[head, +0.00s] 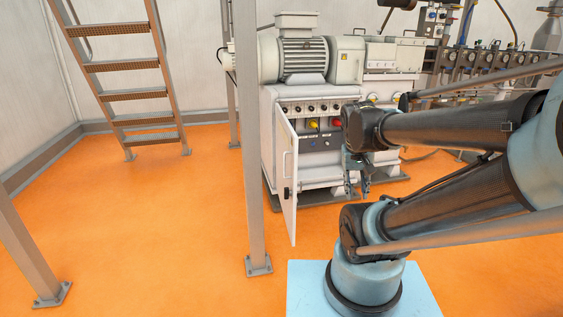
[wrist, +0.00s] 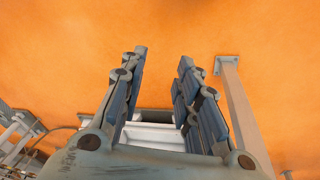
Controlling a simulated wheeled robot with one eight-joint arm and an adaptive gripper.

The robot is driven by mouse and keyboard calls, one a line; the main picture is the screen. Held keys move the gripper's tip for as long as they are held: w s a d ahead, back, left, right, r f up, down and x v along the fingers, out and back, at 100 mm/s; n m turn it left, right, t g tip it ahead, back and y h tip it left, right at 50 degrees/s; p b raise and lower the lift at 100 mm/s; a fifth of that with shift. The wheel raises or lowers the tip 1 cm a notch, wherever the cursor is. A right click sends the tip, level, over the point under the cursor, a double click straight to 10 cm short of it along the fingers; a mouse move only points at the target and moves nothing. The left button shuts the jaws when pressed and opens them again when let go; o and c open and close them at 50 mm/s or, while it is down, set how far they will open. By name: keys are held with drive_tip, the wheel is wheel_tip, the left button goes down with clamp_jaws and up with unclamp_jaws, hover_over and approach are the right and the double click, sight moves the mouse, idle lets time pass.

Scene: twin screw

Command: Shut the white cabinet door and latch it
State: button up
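The white cabinet door (head: 287,178) stands open in the head view, swung out from the front of the white cabinet (head: 317,181). A dark latch or handle (head: 287,193) sits near its outer edge. My gripper (head: 357,190) hangs pointing down in front of the cabinet, to the right of the door and apart from it. In the wrist view my gripper (wrist: 160,75) has its two fingers spread, with only orange floor and a pale surface (wrist: 155,133) between them. I cannot tell whether that surface is the cabinet or the door.
A grey post (head: 249,140) stands just left of the door, and a post also shows at right in the wrist view (wrist: 238,105). A motor (head: 300,55) sits on the cabinet. A ladder (head: 125,75) stands at the back left. The orange floor (head: 150,220) is clear at left.

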drive_tip(key=w+a+r+m+t+h, duration=0.1)
drive_tip(key=w+a+r+m+h, duration=0.15)
drive_tip(key=w+a, duration=0.55)
drive_tip(key=w+a+r+m+t+h, duration=0.1)
drive_tip(key=w+a+r+h, duration=0.2)
drive_tip(key=w, duration=0.9)
drive_tip(key=w+a+f+m+t+h, duration=0.1)
drive_tip(key=w+a+f+m+t, duration=0.1)
drive_tip(key=a, duration=0.6)
drive_tip(key=w+a+f+m+t+h, duration=0.1)
drive_tip(key=a+f+t, duration=0.15)
drive_tip(key=a, duration=0.65)
drive_tip(key=w+a+f+m+t, duration=0.1)
drive_tip(key=w+a+f+m, duration=0.15)
drive_tip(key=a, duration=0.55)
drive_tip(key=x, duration=1.7)
drive_tip(key=shift+s+d+n, duration=0.15)
drive_tip(key=shift+d+n, duration=0.15)
drive_tip(key=shift+n, duration=0.1)
clamp_jaws()
